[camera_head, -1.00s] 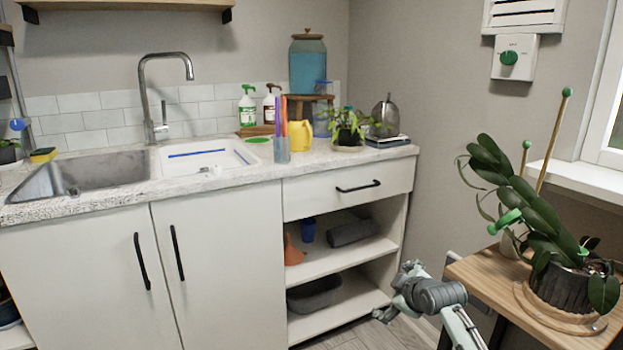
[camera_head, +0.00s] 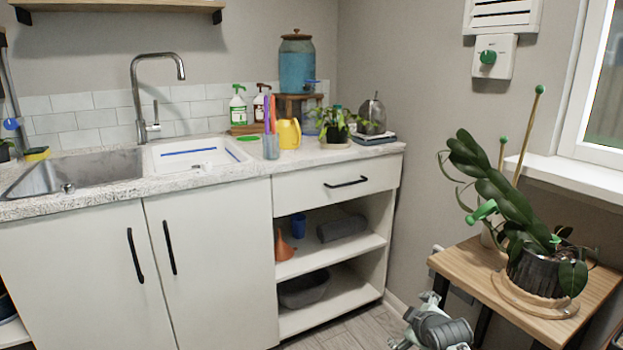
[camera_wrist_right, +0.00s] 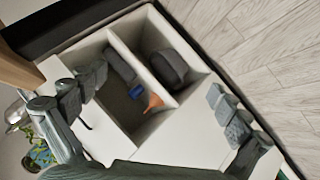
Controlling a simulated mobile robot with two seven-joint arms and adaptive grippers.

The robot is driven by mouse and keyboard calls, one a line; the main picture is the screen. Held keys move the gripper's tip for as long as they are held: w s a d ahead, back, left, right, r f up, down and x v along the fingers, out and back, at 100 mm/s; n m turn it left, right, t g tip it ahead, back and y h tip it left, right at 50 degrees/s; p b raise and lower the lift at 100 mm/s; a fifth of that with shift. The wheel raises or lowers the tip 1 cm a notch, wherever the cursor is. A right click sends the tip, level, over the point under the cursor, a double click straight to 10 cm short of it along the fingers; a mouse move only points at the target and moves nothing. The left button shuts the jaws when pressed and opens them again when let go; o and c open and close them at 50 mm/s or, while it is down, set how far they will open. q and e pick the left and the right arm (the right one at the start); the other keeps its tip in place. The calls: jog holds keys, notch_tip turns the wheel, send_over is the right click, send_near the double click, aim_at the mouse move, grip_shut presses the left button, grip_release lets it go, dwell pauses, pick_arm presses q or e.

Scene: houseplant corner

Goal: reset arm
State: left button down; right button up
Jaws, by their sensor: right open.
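My right gripper (camera_wrist_right: 156,86) is open and empty in the right wrist view. Its two fingers stand wide apart, with the open shelves of the white cabinet (camera_wrist_right: 185,145) showing between them. My left gripper is in neither view.
The side table carries a potted orchid (camera_head: 530,265) on a saucer. The cabinet shelves hold an orange funnel (camera_head: 284,247), a blue cup (camera_head: 298,226), a grey roll (camera_head: 342,229) and a grey basin (camera_head: 304,290). Floor (camera_head: 365,325) shows beside the cabinet.

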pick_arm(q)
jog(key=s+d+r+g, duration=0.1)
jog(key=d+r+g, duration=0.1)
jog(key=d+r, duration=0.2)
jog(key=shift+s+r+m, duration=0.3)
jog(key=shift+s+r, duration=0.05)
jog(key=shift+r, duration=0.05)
pick_arm(e)
jog(key=s+d+f+m+g, duration=0.1)
jog(key=s+f+m+g, duration=0.1)
jog(key=s+f, duration=0.5)
jog(key=s+d+f+m+g, duration=0.1)
jog(key=s+f, duration=0.6)
jog(key=s, duration=1.1)
jog(key=s+d+f+m+g+h, duration=0.1)
jog(key=s+f+m+g, duration=0.3)
jog(key=s+f, duration=0.3)
jog(key=s+m, duration=0.1)
jog(key=s, duration=0.4)
jog(key=shift+s+f, duration=0.15)
jog(key=shift+f, duration=0.2)
jog(key=shift+d, duration=0.1)
